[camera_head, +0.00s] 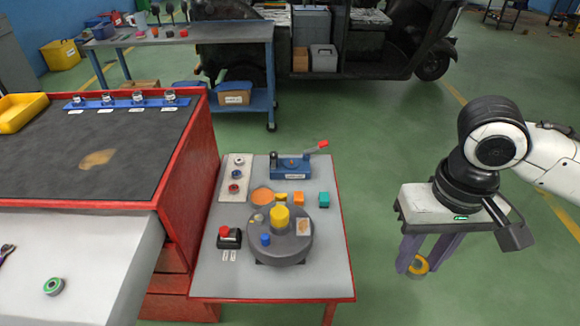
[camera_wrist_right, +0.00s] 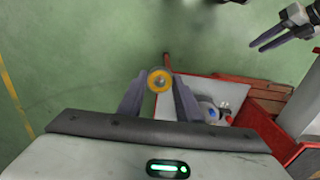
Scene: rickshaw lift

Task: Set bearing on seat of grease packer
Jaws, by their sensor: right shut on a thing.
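The bearing, a ring with a yellow-orange face (camera_head: 420,265), is held between the fingertips of my right gripper (camera_head: 417,262), above the floor right of the small table. In the right wrist view the bearing (camera_wrist_right: 160,80) shows its face and dark centre between the fingers. The grease packer, a round grey drum (camera_head: 262,246), stands on the small table with a yellow cylinder (camera_head: 280,216) at its middle. I cannot make out its seat clearly. My left gripper (camera_wrist_right: 266,33) shows at the upper right of the wrist view, fingers apart and empty.
The red-edged small table (camera_head: 330,268) also carries a blue press-like tool (camera_head: 290,168), a red-button box (camera_head: 229,237) and small coloured blocks. A green-rimmed ring (camera_head: 53,286) lies on the light worktop at left. Open floor separates the right gripper from the table.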

